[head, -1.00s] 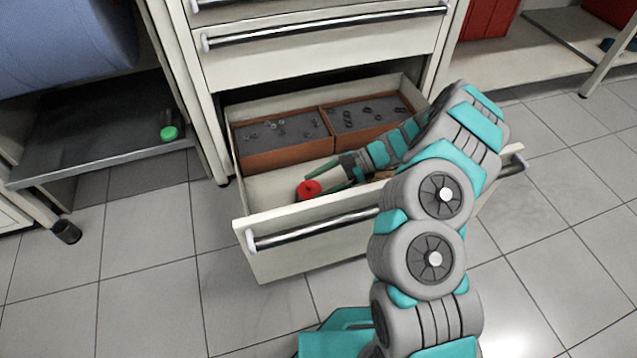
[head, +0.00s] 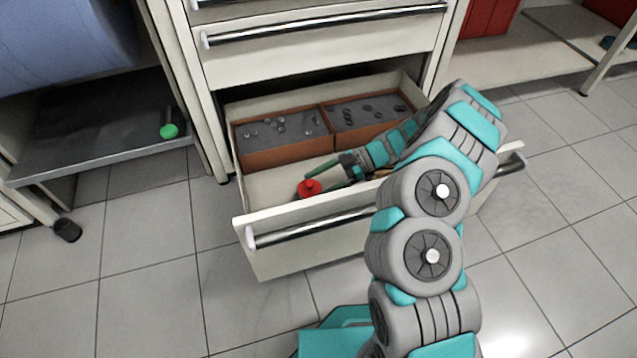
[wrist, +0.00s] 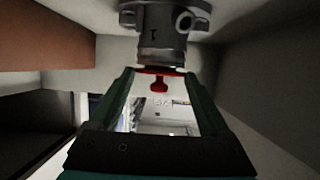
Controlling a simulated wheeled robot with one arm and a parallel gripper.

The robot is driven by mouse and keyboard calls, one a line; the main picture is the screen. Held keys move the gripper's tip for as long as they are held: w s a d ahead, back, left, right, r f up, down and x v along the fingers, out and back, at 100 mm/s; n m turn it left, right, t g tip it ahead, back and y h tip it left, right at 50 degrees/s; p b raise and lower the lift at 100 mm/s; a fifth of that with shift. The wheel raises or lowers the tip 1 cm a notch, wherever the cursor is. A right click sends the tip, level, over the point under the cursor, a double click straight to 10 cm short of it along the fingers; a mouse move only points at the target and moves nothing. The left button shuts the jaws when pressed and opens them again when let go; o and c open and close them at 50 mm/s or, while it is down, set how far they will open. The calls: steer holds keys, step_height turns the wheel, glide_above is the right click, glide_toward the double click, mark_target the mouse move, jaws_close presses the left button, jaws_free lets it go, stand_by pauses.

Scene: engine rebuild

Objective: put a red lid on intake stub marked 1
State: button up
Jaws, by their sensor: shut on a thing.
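My gripper (head: 317,184) is low inside the open drawer, near its front wall, with its fingers pointing left. It is shut on the red lid (head: 309,190), which has a small knob. In the wrist view, which appears upside down, the lid (wrist: 159,76) is between the fingertips. A grey metal stub (wrist: 163,38) with a flange and a small mark, perhaps a 1, is right against the lid's side away from the knob. I cannot tell whether the lid is fully seated. In the head view the stub is hidden behind the drawer front.
The drawer (head: 250,205) holds two brown boxes (head: 285,157) of small metal parts behind the gripper. Its front wall and handle (head: 320,226) stand close in front of the arm. A green-capped item (head: 169,131) lies on the shelf at left. The tiled floor at front left is clear.

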steer(key=shift+f, duration=0.2)
stand_by(0.4)
steer(key=o, duration=1.1)
steer(key=shift+o, duration=0.2)
steer(key=shift+r, duration=0.1)
steer(key=shift+r, duration=3.7)
